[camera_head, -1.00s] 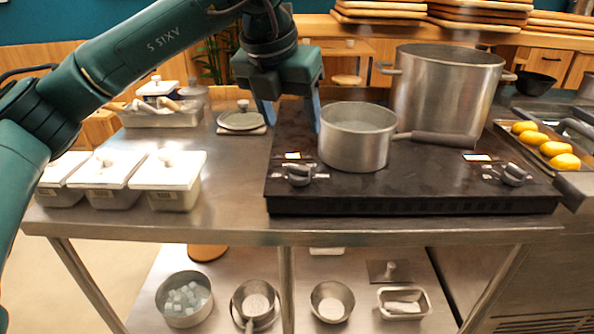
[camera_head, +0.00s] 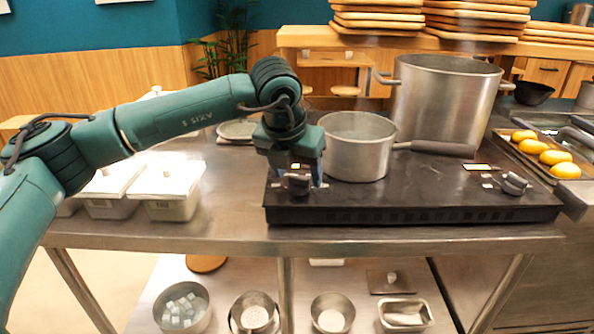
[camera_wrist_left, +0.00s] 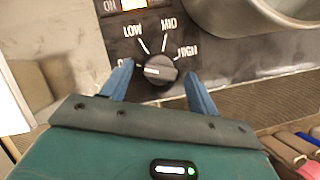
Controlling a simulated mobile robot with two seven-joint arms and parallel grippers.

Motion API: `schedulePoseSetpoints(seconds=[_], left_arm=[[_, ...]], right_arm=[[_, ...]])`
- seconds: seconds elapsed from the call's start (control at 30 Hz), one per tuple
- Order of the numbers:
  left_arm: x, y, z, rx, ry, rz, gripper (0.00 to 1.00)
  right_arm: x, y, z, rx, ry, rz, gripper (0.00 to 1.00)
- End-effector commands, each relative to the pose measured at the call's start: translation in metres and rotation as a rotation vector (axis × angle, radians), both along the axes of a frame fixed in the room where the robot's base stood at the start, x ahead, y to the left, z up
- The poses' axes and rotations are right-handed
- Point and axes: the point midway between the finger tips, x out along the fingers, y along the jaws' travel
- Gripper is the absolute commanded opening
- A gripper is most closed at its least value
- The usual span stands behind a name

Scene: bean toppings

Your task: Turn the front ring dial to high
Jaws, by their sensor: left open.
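The black cooktop (camera_head: 420,200) has a left dial (camera_head: 298,184) and a right dial (camera_head: 514,182) on its front part. In the left wrist view the left dial (camera_wrist_left: 160,70) is a round dark knob with a white mark pointing left. The labels LOW, MID and HIGH run around it from upper left to right; a label at the far left is partly hidden by a finger. My left gripper (camera_head: 297,176) is open, with one blue finger on each side of this dial. My right gripper is not in view.
A saucepan (camera_head: 357,155) stands on the cooktop just behind the left gripper, its handle pointing right. A large pot (camera_head: 445,105) stands behind it. White-lidded containers (camera_head: 168,180) are at the left. A tray of yellow items (camera_head: 548,155) is at the right.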

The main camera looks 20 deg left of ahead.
Motion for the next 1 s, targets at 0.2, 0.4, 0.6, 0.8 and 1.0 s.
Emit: schedulePoseSetpoints(seconds=[0.2, 0.4, 0.6, 0.8, 1.0], left_arm=[[0.0003, -0.0003, -0.0011, 0.0, 0.0, -0.001, 0.6], [0.0002, -0.0003, -0.0009, 0.0, 0.0, -0.001, 0.47], [0.0001, -0.0003, -0.0007, 0.0, 0.0, -0.001, 0.31], [0.0001, -0.0001, -0.0006, 0.0, 0.0, -0.001, 0.15], [0.0002, 0.0003, -0.0008, 0.0, 0.0, -0.015, 0.15]], right_arm=[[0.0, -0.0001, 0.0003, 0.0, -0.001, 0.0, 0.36], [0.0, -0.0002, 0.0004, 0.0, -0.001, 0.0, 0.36], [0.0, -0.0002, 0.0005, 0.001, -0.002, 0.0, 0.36], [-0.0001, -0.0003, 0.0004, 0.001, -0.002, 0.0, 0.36], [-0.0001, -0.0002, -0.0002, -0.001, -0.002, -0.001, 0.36]])
